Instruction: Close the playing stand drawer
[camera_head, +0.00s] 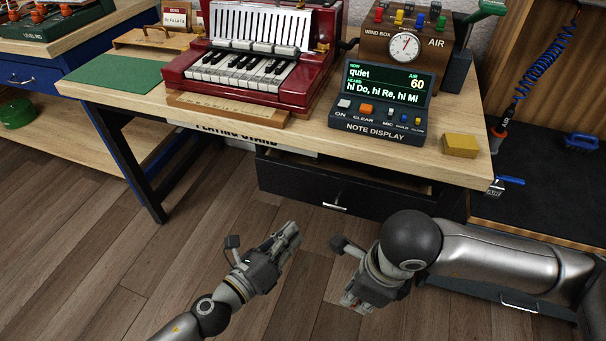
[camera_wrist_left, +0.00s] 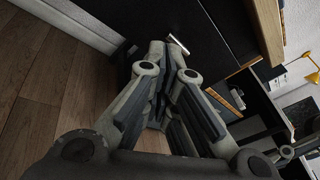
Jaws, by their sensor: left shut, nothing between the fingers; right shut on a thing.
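The playing stand drawer (camera_head: 300,187) is a dark front with a silver handle (camera_head: 335,207) under the wooden top of the playing stand (camera_head: 300,140). It stands out partly open, with some of its inside showing above the front. My left gripper (camera_head: 294,232) is shut and empty, in front of the drawer and left of the handle. In the left wrist view its fingers (camera_wrist_left: 165,52) point at the dark drawer front, near the handle (camera_wrist_left: 178,44); I cannot tell if they touch. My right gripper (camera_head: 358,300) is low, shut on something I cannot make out.
On the stand are a red keyboard instrument (camera_head: 255,60), a note display (camera_head: 380,110), a wind box (camera_head: 400,45) and a yellow block (camera_head: 460,146). Another dark front with a silver handle (camera_head: 520,307) shows low at the right, partly behind my right arm. Wooden floor (camera_head: 150,270) is clear at left.

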